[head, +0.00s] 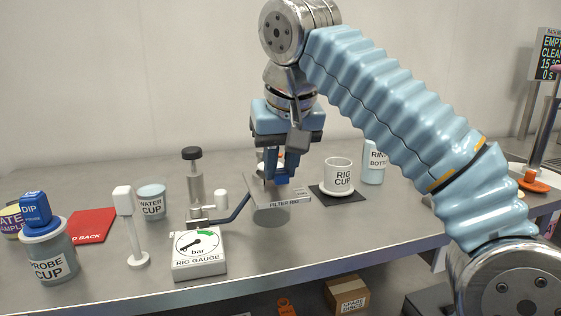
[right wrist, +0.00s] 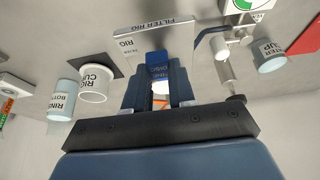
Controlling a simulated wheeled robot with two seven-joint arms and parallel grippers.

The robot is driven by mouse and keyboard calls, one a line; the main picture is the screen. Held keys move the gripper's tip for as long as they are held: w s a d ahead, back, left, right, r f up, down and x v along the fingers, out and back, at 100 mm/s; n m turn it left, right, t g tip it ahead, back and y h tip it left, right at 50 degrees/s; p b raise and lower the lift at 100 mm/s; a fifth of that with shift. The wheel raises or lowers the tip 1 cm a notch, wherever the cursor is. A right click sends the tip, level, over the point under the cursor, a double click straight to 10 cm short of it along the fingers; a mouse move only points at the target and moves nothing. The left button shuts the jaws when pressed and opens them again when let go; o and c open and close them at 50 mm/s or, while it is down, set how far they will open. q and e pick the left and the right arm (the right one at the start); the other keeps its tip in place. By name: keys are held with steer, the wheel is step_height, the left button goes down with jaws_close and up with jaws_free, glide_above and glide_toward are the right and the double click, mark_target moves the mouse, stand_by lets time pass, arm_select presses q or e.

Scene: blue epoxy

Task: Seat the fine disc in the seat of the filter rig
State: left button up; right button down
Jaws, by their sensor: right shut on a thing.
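My right gripper (head: 275,178) points down over the filter rig (head: 290,196), a grey plate-topped stand. The seat itself is hidden by the gripper and disc. My left gripper is not in view.
The rig gauge (head: 198,256) stands front left of the rig, joined by a dark blue pipe (head: 234,211). The rig cup (head: 338,174) stands on a black mat to the right, with the rinse bottle (head: 373,165) behind. The water cup (head: 151,202) and probe cup (head: 50,262) stand left.

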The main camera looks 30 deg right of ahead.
steer(key=shift+f+b, duration=0.85)
steer(key=shift+f, duration=0.25)
steer(key=c, duration=0.9)
jaws_free()
steer(key=shift+o, duration=0.2)
steer(key=p+v, duration=0.4)
steer(key=v, duration=0.1)
steer(key=shift+r+p, duration=0.15)
steer(key=shift+p, duration=0.25)
